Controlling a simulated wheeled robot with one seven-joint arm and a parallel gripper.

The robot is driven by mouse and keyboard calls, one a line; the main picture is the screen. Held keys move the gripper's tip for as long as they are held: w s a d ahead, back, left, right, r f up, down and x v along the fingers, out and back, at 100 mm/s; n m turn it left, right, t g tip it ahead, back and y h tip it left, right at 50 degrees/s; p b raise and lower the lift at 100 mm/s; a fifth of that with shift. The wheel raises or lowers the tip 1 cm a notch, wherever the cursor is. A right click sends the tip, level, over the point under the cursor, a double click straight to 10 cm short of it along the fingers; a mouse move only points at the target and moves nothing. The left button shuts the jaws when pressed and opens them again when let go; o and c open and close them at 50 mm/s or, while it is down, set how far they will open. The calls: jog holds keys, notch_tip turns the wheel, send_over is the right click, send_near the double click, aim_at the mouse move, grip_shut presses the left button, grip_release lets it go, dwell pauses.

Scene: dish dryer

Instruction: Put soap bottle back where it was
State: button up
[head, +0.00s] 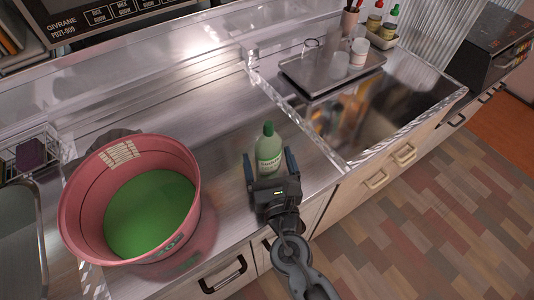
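The soap bottle (268,152) is pale green with a dark green cap and a label. It appears upright on the steel counter (227,160), to the right of the pink bucket. My gripper (270,163) comes from the front, with one finger on the left side of the bottle and one on the right. The fingers are spread wider than the bottle, and small gaps seem to show on both sides. The gripper body hides the bottle's base.
A large pink bucket (80,205) with a green inside stands left of my gripper. A sink (385,105) with a clear raised rim lies to the right, with a metal tray (300,72) across its back. Other bottles (391,22) stand at the back right.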

jog(key=b+v, duration=0.1)
jog(key=v, duration=0.9)
jog(key=shift+b, duration=0.3)
jog(key=shift+s, duration=0.1)
jog(key=s+d+f+m+g+h, duration=0.1)
jog(key=s+d+f+m+g, duration=0.2)
jog(key=s+d+m, duration=1)
jog(key=s+d+r+m+h, duration=0.1)
jog(key=s+d+r+m, duration=0.2)
jog(key=s+r+m, duration=0.4)
jog(key=s+d+r+m+h, duration=0.2)
jog(key=s+r+m, duration=0.4)
jog(key=m, duration=1.2)
jog(key=shift+s+d+r+m, duration=0.3)
jog(key=shift+s+d+r, duration=0.1)
jog(key=shift+d, duration=0.45)
jog(key=shift+c, duration=0.4)
